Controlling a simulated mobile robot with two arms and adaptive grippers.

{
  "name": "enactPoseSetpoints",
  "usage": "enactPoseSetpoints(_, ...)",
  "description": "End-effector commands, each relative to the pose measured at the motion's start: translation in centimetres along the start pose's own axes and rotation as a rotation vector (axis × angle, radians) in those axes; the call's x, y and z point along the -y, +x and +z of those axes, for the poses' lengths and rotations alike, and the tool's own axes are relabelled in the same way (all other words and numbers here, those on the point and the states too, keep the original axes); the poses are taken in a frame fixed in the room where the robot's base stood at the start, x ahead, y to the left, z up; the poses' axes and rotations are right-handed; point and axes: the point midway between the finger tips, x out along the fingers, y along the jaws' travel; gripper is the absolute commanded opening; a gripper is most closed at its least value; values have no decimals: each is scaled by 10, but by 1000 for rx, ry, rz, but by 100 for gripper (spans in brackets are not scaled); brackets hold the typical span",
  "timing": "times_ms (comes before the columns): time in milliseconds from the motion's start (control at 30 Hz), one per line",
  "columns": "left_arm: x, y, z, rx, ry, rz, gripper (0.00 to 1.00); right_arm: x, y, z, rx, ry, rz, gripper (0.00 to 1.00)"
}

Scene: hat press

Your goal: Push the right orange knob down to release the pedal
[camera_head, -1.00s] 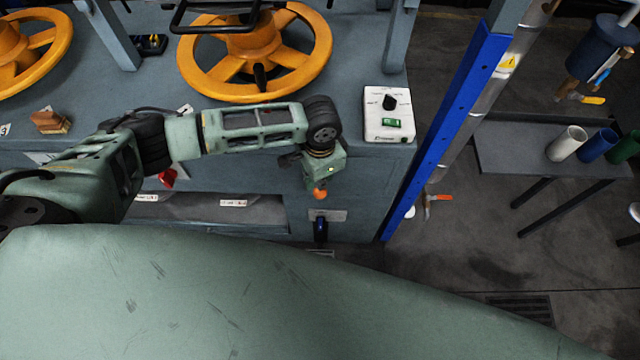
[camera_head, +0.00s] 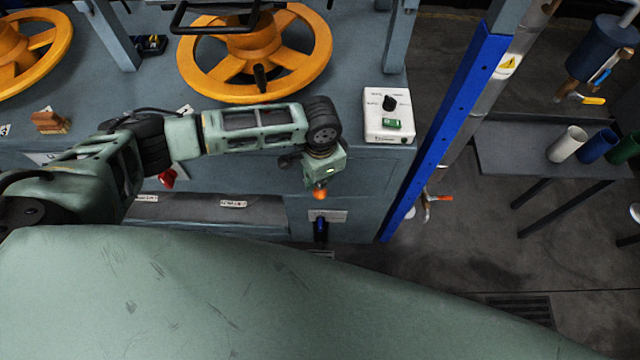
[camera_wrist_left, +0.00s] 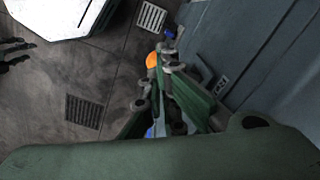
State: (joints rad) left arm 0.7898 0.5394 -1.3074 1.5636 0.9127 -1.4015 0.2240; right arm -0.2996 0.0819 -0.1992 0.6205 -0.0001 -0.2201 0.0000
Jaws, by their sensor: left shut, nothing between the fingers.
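An orange knob (camera_head: 320,195) shows just below my left gripper (camera_head: 322,181) in the head view, at the front of the grey-blue machine. It also shows in the left wrist view (camera_wrist_left: 152,60), right beside the fingertips of my left gripper (camera_wrist_left: 163,68). The fingers are shut and empty, pointing down toward the floor. I cannot tell whether they touch the knob. The gripper body hides part of the knob and its mounting in the head view. The pedal cannot be made out.
A white control box (camera_head: 388,115) sits on the machine top, right of the yellow handwheel (camera_head: 255,50). A red knob (camera_head: 168,178) and a blue handle (camera_head: 320,229) are on the machine's front. A blue post (camera_head: 450,120) stands right.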

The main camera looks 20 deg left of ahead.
Motion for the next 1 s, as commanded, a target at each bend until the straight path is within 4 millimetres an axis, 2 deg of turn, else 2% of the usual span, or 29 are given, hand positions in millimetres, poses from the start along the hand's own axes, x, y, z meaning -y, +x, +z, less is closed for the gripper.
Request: enactPoseSetpoints(1000, 0, 38, 0, 0, -1, 0, 0, 4, 18, 1, 0, 1, -4, 40)
